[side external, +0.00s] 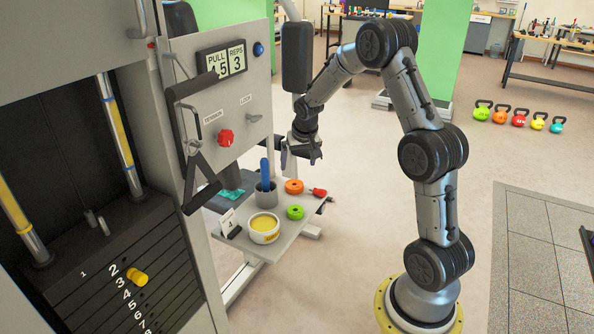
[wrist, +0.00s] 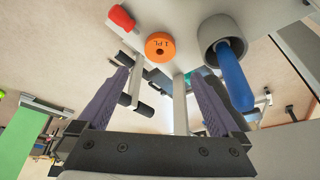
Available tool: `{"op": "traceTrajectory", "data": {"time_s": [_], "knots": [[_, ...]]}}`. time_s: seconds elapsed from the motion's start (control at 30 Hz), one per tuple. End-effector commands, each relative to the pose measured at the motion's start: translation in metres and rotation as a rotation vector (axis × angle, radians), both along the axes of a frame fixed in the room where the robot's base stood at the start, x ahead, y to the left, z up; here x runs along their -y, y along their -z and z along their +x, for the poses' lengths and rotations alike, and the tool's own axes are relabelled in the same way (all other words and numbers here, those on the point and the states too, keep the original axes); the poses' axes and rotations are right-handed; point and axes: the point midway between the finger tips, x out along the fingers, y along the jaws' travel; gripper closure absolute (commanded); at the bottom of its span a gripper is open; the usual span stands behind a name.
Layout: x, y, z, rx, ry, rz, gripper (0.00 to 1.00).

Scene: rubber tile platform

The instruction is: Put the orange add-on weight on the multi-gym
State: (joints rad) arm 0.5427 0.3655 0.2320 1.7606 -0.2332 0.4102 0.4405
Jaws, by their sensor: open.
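The orange add-on weight (side external: 294,187) is a small disc with a centre hole, lying on the grey shelf (side external: 285,237) of the multi-gym. In the wrist view the orange weight (wrist: 160,46) shows dark markings and sits ahead of my fingers, between them and apart from both. My gripper (side external: 301,160) is open and empty, above the shelf near the orange weight; its two purple-grey fingers (wrist: 158,105) stand wide apart in the wrist view. The multi-gym (side external: 222,85) has a numbered weight stack (side external: 130,270) at lower left with a yellow pin (side external: 137,277).
A grey cup (side external: 265,198) with a blue-handled tool (side external: 265,174) stands close beside the orange weight. Several kettlebells (side external: 519,117) stand on the floor far right.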

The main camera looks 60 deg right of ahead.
Motion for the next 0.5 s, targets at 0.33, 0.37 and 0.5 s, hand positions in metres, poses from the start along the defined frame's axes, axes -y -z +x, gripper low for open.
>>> {"op": "traceTrajectory", "data": {"time_s": [0.33,0.37,0.5], "knots": [[-0.056,-0.064,-0.017,0.016,-0.108,-0.018,0.0],[-0.069,-0.076,-0.023,0.019,-0.136,-0.022,0.0],[-0.132,-0.121,-0.061,0.032,-0.272,-0.032,0.0]]}}
